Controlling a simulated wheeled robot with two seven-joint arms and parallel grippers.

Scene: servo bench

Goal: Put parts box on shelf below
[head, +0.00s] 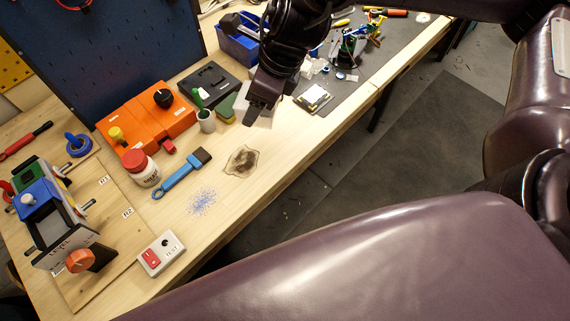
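A blue open box (238,46) with dark items in it stands at the back of the bench, and it looks like the parts box. My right gripper (257,112) is over the bench, in front of the box and to its right in the picture, apart from it. It points down beside a pale block (241,97), which it partly covers. Whether the fingers touch the block, or are open or shut, I cannot tell. My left gripper is out of view. No shelf below the bench shows.
The wooden bench (285,150) holds an orange case (150,122), a black case (208,82), a white jar (144,172), a blue-handled brush (182,172), a test switch (161,254) and a level fixture (50,215). A dark mat (362,80) carries small tools. Floor (400,130) lies right of the bench edge.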

